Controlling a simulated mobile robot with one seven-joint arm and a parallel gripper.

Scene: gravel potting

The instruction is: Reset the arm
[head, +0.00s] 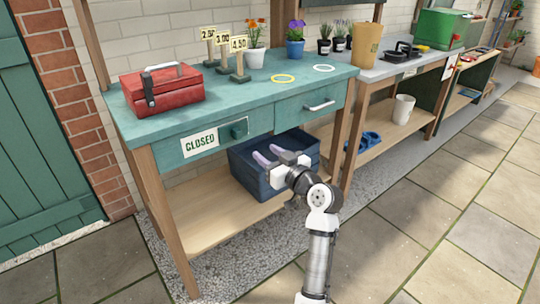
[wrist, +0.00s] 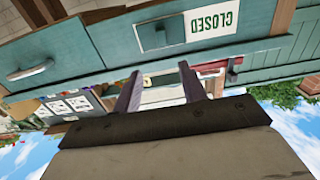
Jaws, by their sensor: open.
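My gripper (head: 269,156) is open and empty in the head view, with its purple fingers pointing toward the bench. It is in front of the dark blue crate (head: 243,178) on the lower shelf and hides part of it. In the wrist view my gripper (wrist: 160,88) shows two parted fingers with nothing between them. That view is upside down and shows the bench front with the CLOSED sign (wrist: 211,21) and a drawer handle (wrist: 30,70).
The teal bench (head: 215,107) carries a red toolbox (head: 161,90), price signs (head: 222,50) and flower pots (head: 295,48). A grey bench (head: 378,72) adjoins it on the right, with a white pot (head: 403,108) below. The paving (head: 420,215) in front is clear.

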